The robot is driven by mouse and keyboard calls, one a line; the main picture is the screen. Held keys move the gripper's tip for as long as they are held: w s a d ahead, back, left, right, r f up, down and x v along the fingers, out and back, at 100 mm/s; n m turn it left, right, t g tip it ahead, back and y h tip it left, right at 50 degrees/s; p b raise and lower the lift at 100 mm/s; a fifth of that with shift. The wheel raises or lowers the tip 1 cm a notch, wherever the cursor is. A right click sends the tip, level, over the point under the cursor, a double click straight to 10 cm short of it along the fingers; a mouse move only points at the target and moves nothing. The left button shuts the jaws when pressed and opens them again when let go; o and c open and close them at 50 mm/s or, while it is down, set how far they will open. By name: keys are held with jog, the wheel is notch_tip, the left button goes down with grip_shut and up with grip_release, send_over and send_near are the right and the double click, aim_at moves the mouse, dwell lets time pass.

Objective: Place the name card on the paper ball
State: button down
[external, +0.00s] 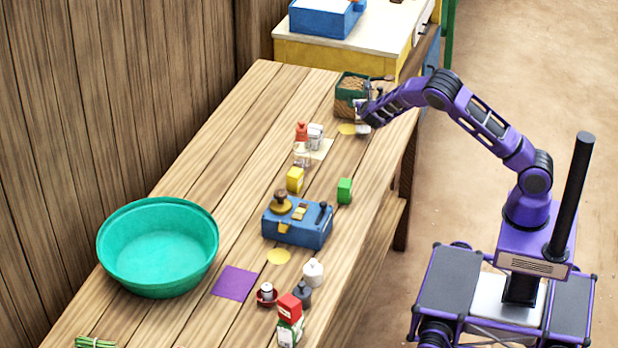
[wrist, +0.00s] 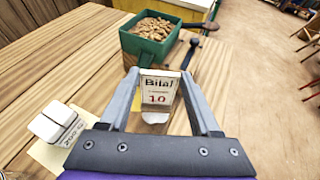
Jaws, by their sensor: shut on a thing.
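The name card, a small white card reading "Bilal" and "10" in the wrist view (wrist: 159,86), is between the fingertips of my gripper (wrist: 160,80), which is shut on it. The card looks upright, facing the wrist camera. A pale white lump, which looks like the paper ball (wrist: 155,117), shows just below the card's lower edge; whether they touch I cannot tell. In the external view my gripper (external: 364,107) is low at the far right of the table, above this white lump (external: 362,129). The card is hard to make out there.
A green-topped box of brown pieces (external: 352,85) with a dark handle stands just beyond my gripper. A yellow disc (external: 347,129) lies beside the white lump. White blocks (external: 315,136) and a red-capped bottle (external: 302,145) stand to the left. The nearby right table edge is clear.

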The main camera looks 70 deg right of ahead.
jog(key=shift+f, duration=0.3)
jog(key=shift+f+b, duration=0.2)
jog(key=shift+b, duration=0.15)
jog(key=shift+c, duration=0.5)
grip_release()
jog(key=shift+r, duration=0.1)
jog(key=v, duration=1.2)
